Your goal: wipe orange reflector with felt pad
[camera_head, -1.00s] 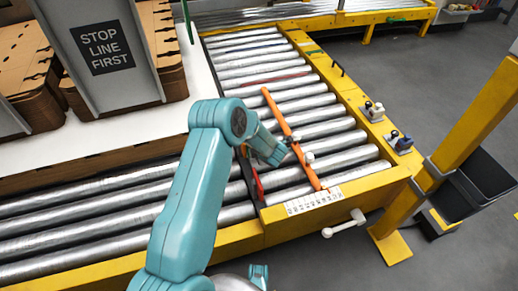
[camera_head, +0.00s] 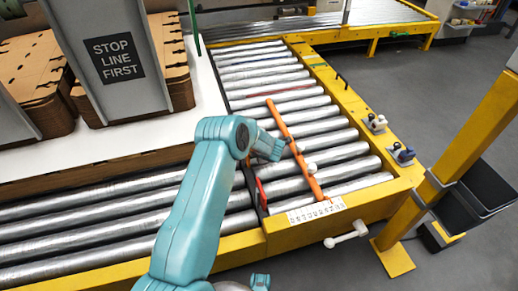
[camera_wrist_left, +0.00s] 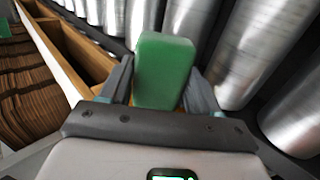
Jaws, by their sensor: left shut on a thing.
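My left gripper (camera_wrist_left: 163,78) is shut on a green block, the felt pad (camera_wrist_left: 165,62), which stands up between the two fingers in the left wrist view. In the head view the end of my left arm (camera_head: 268,147) hangs over the roller conveyor, beside a long orange bar (camera_head: 284,128) lying across the rollers. The pad is hidden there behind my arm. I cannot pick out a distinct orange reflector; contact between the pad and any surface does not show. My right gripper is not in view.
The rollers (camera_head: 262,75) have a yellow frame (camera_head: 350,108). Two small sensor units (camera_head: 402,153) sit on its right edge. A red part (camera_head: 262,193) stands near my arm. A yellow post (camera_head: 470,135) is at right. Cardboard stacks (camera_head: 170,62) and grey panels stand at left.

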